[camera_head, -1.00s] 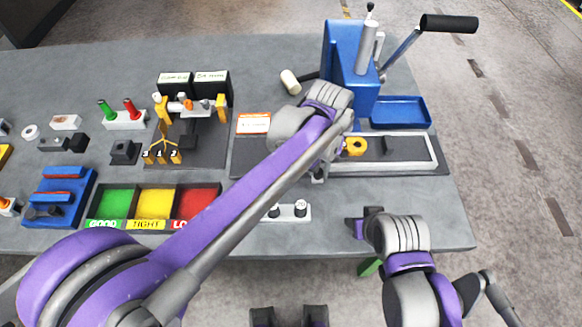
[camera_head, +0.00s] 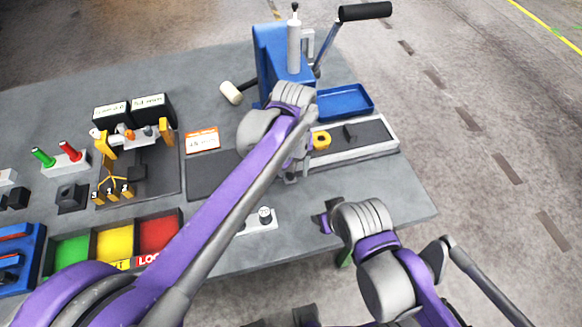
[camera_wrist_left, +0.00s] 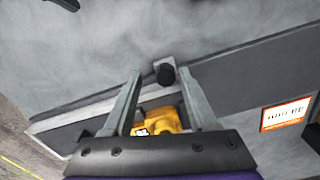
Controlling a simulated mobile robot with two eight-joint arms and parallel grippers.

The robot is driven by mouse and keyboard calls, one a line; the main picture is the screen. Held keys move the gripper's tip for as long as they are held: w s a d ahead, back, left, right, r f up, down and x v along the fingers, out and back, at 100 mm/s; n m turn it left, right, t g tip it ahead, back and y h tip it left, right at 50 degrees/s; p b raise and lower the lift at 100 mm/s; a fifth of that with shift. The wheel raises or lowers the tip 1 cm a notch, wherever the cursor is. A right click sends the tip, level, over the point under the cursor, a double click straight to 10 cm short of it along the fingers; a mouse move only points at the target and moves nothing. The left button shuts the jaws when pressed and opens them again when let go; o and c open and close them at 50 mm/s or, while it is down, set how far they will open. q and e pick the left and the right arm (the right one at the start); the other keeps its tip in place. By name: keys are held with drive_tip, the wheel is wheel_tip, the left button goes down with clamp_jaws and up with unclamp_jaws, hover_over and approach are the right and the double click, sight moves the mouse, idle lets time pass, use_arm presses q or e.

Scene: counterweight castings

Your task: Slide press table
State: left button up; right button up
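The blue press (camera_head: 272,58) with its black-handled lever stands at the back right of the bench. In front of it lies a long dark slide with a pale frame (camera_head: 375,150), the likely press table. A yellow ring-like part (camera_head: 321,141) sits on it; it also shows in the left wrist view (camera_wrist_left: 160,121). My left gripper (camera_head: 293,177) is low over the slide's front edge. In the left wrist view my left gripper (camera_wrist_left: 160,74) is open, with a dark round knob (camera_wrist_left: 165,74) between its fingertips. My right gripper (camera_head: 326,221) is near the front edge, partly hidden by its wrist.
A blue tray (camera_head: 345,103) lies right of the press, a mallet (camera_head: 231,93) left of it. A fixture with yellow posts (camera_head: 135,145) and green, yellow and red bins (camera_head: 113,242) stand left. A pale block with a black peg (camera_head: 262,224) is near the front edge.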

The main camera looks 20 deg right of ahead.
use_arm(q)
drive_tip(key=shift+a, duration=0.25)
idle(0.3)
